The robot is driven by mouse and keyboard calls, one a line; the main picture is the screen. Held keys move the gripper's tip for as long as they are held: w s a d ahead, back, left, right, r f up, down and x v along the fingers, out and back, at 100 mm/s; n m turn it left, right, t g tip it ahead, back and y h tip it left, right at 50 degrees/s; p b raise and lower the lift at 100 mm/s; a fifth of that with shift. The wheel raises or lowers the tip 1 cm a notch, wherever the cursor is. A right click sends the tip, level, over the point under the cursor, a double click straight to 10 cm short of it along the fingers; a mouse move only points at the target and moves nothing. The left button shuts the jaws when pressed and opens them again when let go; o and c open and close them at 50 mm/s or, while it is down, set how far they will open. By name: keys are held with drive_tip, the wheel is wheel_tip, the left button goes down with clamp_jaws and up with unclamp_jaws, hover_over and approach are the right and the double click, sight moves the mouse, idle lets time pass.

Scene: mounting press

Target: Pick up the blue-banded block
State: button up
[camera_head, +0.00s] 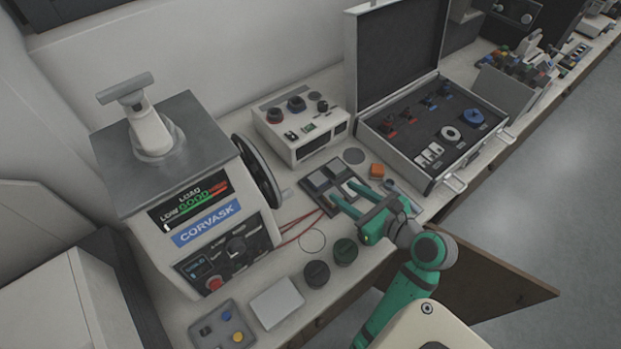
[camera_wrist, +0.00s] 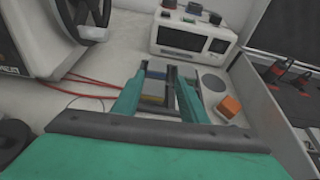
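My gripper (camera_head: 346,193) has green fingers spread apart over the dark sectioned tray (camera_head: 309,186) on the bench. It is open, and the wrist view shows its fingers (camera_wrist: 158,72) on either side of a small grey block (camera_wrist: 154,87) with a yellowish lower edge. I cannot tell whether the fingers touch this block or are above it. A pale block (camera_head: 349,188) shows in the tray near the fingertips in the head view. No blue band can be made out clearly on any block in the tray; the fingers hide part of it.
An orange block (camera_head: 376,171) stands right of the tray, also in the wrist view (camera_wrist: 229,107). An open case (camera_head: 420,174) is at the right and a white control box (camera_head: 300,128) behind. The CORVASK press (camera_head: 205,225) is left. Dark round pieces (camera_head: 317,273) lie in front.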

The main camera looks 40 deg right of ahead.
approach(318, 179)
drive_tip(key=x, duration=0.2)
drive_tip(key=shift+w+f, duration=0.2)
drive_tip(key=shift+w, duration=0.1)
drive_tip(key=shift+w+d+f, duration=0.25)
drive_tip(key=shift+w+f, duration=0.1)
drive_tip(key=shift+w, duration=0.15)
drive_tip(key=shift+x, duration=2.15)
drive_tip(key=shift+a, duration=0.1)
drive_tip(key=shift+w+r, duration=0.1)
drive_tip(key=shift+w, duration=0.05)
clamp_jaws()
drive_tip(key=shift+w, duration=0.1)
